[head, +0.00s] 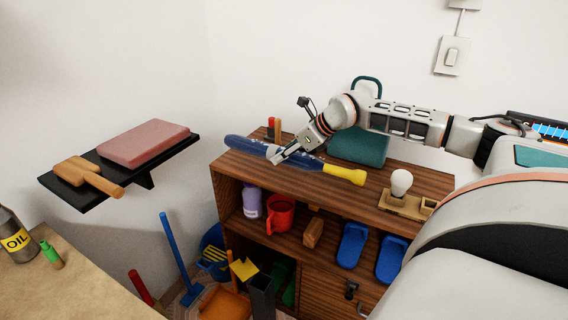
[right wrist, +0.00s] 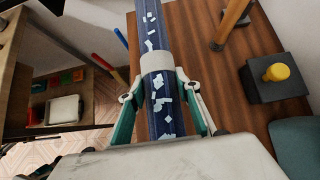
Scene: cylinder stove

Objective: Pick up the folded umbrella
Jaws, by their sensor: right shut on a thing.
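The folded umbrella (head: 312,164) is long and dark blue with a yellow handle (head: 344,174). It lies along the top of the wooden cabinet, with its handle toward the right. My right gripper (head: 282,156) is shut on it around the middle of the blue part. In the right wrist view the umbrella (right wrist: 153,30) shows white flecks and a pale band, and runs between the two fingers of my right gripper (right wrist: 158,92). I cannot tell whether it is lifted off the cabinet top. My left gripper is not in view.
The wooden cabinet top (head: 240,166) also holds a teal bag (head: 358,147) behind the umbrella and a light bulb (head: 401,183) on a wooden stand. A red mug (head: 281,214) and blue slippers (head: 352,245) sit on the shelf below. A black wall shelf (head: 85,200) is at the left.

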